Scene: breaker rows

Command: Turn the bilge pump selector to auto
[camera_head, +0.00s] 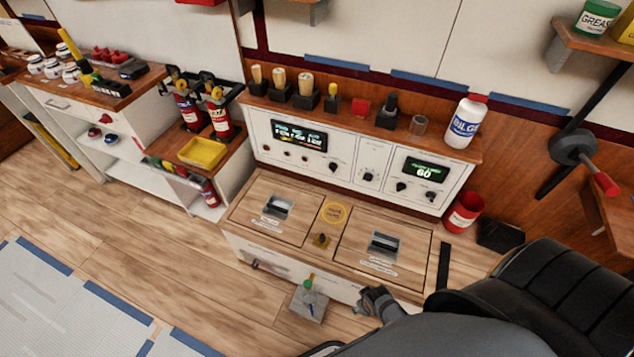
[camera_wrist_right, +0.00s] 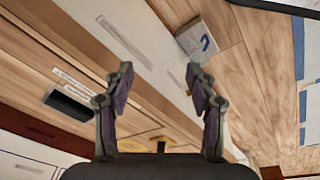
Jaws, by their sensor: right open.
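A white control panel (camera_head: 287,161) stands at the back of the bench, with several small black knobs and two lit displays. A small middle plate on it carries a black knob (camera_head: 368,177). Its lettering is too small to read, so I cannot tell which knob is the bilge pump selector or where it points. My right gripper (camera_head: 374,302) is low at the front edge of the bench, well apart from the panel. In the right wrist view the right gripper (camera_wrist_right: 160,84) is open with nothing between its fingers. My left gripper is not in view.
The bench top has two hatches with recessed latches (camera_head: 277,207) (camera_head: 385,245) and a yellow round label (camera_head: 335,212). A grey box (camera_head: 307,304) stands on the floor in front. A white bottle (camera_head: 465,122) and several handled tools line the shelf above the panel. A red can (camera_head: 464,212) stands at right.

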